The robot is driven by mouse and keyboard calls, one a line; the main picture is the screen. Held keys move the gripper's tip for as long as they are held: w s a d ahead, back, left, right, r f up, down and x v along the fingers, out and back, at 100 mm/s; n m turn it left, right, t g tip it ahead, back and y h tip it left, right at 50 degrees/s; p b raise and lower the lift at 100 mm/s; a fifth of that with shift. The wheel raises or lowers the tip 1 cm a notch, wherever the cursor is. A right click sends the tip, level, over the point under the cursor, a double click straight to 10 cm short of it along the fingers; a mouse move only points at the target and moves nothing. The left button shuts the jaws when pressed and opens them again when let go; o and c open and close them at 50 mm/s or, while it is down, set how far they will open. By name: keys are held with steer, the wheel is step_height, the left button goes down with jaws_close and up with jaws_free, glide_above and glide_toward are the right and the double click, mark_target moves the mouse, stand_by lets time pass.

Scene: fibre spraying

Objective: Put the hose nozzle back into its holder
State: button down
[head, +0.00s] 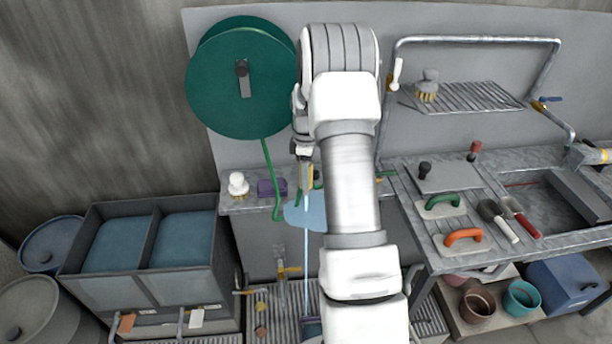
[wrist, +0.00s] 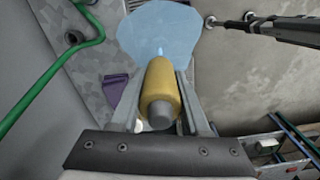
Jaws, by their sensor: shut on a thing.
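My gripper (head: 305,172) is at the middle of the head view, in front of the grey back panel and below my arm's wrist. In the wrist view its two fingers (wrist: 160,110) are closed on both sides of the yellow hose nozzle (wrist: 161,85), whose grey round end faces the camera. In the head view only a thin yellow sliver of the nozzle (head: 311,178) shows. A green hose (head: 268,170) hangs from the green reel (head: 240,85); its join to the nozzle is not clear. I cannot make out the nozzle's holder; my arm may hide it.
A pale blue patch (head: 298,215) and thin blue line lie below the gripper. Left is a two-part water tank (head: 147,240); right is a metal workbench (head: 470,262) with trowels and brushes.

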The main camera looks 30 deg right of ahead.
steer(key=shift+f+b, duration=1.9)
steer(key=shift+f, duration=1)
steer(key=shift+f+b, duration=1.65)
steer(key=shift+f, duration=0.45)
steer(key=shift+c, duration=1.5)
jaws_free()
step_height(320, 180, up, 17)
steer(key=shift+f, duration=0.1)
steer(key=shift+r, duration=0.4)
